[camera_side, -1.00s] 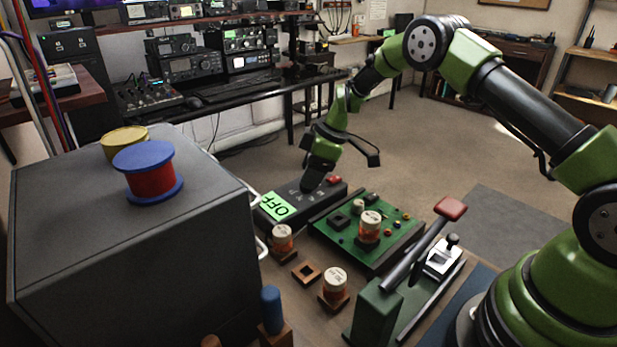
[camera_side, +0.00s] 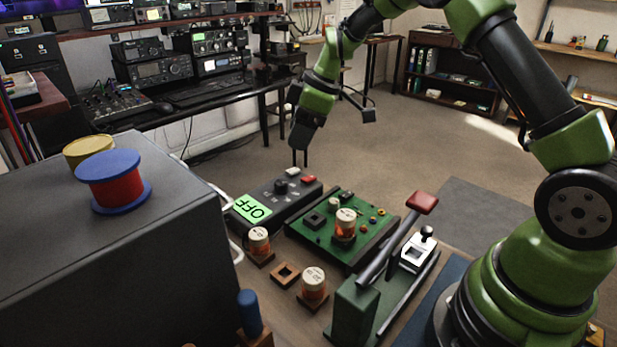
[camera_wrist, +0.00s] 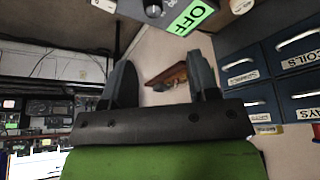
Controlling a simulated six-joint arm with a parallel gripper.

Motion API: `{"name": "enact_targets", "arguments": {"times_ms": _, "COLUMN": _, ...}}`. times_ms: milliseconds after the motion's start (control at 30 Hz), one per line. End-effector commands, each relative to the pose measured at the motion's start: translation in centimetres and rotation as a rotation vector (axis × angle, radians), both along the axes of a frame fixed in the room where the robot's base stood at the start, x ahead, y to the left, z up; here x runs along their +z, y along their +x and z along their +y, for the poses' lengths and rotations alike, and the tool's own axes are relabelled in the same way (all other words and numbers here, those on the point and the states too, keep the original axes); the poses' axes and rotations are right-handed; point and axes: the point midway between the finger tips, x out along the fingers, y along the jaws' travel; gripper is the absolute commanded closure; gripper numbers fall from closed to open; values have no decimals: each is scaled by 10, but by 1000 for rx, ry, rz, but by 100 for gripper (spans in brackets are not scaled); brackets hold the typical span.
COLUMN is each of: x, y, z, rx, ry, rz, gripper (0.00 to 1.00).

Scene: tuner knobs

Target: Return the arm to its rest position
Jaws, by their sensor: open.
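My gripper (camera_side: 300,160) hangs in the air just above and behind the dark tuner box, fingers pointing down, empty and apart from the box. In the wrist view its two fingers (camera_wrist: 163,84) stand apart with nothing between them. The tuner box (camera_side: 283,195) has a green screen (camera_side: 251,207) reading OFF, a dark knob (camera_side: 280,187), a white-topped knob (camera_side: 293,172) and a red button (camera_side: 308,179). The wrist view shows the OFF screen (camera_wrist: 191,17) and a knob (camera_wrist: 153,9) at the top edge.
A green circuit board (camera_side: 362,245) with a labelled coil (camera_side: 345,226) lies right of the box. Nearer are two more coils (camera_side: 258,242) (camera_side: 313,282), an empty wooden holder (camera_side: 286,274) and a lever press (camera_side: 356,310). A large grey cabinet (camera_side: 90,255) stands left.

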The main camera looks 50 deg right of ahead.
Motion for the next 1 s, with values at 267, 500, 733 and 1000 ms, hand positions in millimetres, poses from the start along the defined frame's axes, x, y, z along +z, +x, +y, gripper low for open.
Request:
{"name": "enact_targets", "arguments": {"times_ms": 267, "x": 100, "y": -64, "z": 33, "rx": -298, "ry": 57, "rz": -20, "gripper": 46}}
{"name": "enact_targets", "arguments": {"times_ms": 500, "x": 149, "y": -147, "z": 57, "rx": -584, "ry": 158, "rz": -44, "gripper": 46}}
{"name": "enact_targets", "arguments": {"times_ms": 733, "x": 156, "y": -225, "z": 69, "rx": -835, "ry": 291, "rz": -65, "gripper": 46}}
{"name": "enact_targets", "arguments": {"times_ms": 1000, "x": 144, "y": -268, "z": 71, "rx": -992, "ry": 391, "rz": -69, "gripper": 46}}
